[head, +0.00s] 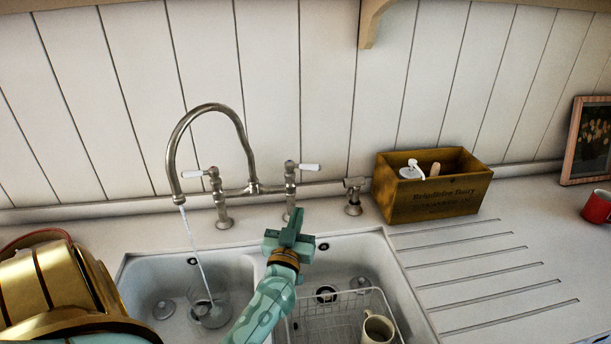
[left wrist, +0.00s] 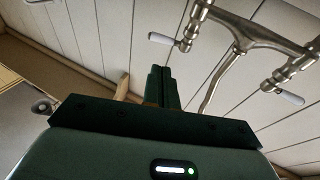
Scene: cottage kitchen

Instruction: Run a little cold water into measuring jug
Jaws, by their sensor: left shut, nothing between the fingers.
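A clear measuring jug (head: 211,308) stands in the left sink basin (head: 150,268). A thin stream of water (head: 194,245) runs from the arched tap (head: 211,108) down into it. The water level is too small to tell. The tap's right lever (head: 308,167) has a blue mark and a white handle; its left lever (head: 194,174) also has a white handle. My left gripper (head: 295,225) is shut and empty, in front of and below the right lever, apart from it. Its closed fingers also show in the left wrist view (left wrist: 158,86), with the tap (left wrist: 258,38) beyond. My right gripper is not in view.
The right basin holds a white wire rack (head: 325,325) with a cream mug (head: 377,328). A short fitting (head: 353,196) stands right of the tap. A wooden box (head: 432,190) and a red mug (head: 597,207) stand on the counter. The grooved drainer (head: 480,270) is clear.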

